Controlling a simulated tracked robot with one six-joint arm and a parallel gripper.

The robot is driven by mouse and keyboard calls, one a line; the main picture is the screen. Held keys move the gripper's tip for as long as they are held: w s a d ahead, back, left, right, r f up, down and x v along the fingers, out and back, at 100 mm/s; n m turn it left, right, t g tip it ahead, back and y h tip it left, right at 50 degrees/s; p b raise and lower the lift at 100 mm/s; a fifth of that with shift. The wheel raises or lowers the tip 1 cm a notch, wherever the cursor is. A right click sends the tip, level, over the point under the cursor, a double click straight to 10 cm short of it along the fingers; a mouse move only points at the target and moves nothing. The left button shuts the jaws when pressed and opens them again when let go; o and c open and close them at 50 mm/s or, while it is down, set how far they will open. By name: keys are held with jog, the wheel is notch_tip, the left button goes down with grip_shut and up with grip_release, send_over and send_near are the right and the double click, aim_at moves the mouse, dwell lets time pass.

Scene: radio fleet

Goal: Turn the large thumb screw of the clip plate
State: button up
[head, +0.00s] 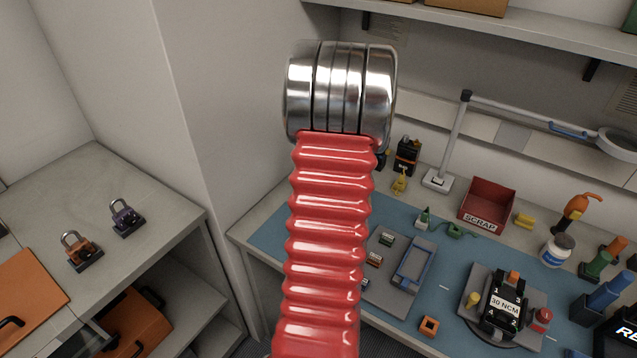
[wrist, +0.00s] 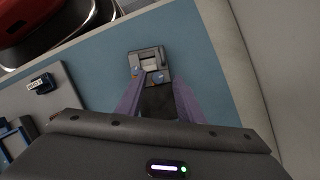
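In the wrist view a small grey block-like part (wrist: 147,62) with a pale centre and small orange and blue spots lies on the blue mat. It may be the clip plate, but the view is too small to tell its thumb screw. My gripper (wrist: 158,82) has two purple fingers spread apart, with their tips at the near edge of this part. A dark area shows between the fingers, and I see nothing clearly gripped. In the head view my red arm hides my gripper and this part.
The blue mat (head: 452,275) also carries a grey tray (head: 385,290) with small parts and a radio (head: 505,303) marked 30 NCM on a fixture. A red scrap bin (head: 487,204) and a lamp (head: 438,180) stand behind. Padlocks (head: 126,217) sit on the left bench.

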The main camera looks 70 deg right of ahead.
jog(key=n, duration=0.2)
jog(key=n+g, duration=0.1)
jog(key=n, duration=0.1)
jog(key=shift+w+d+n+g+y, duration=0.2)
jog(key=shift+n+g+y, duration=0.1)
jog(key=shift+y, duration=0.1)
jog(key=n+g, duration=0.1)
jog(key=n, duration=0.2)
jog(key=shift+w, duration=0.2)
jog(key=d+r+n, duration=0.1)
jog(key=d+r, duration=0.4)
jog(key=r, duration=0.7)
jog(key=shift+s+d+r, duration=0.15)
jog(key=shift+s+r, duration=0.1)
jog(key=shift+r, duration=0.1)
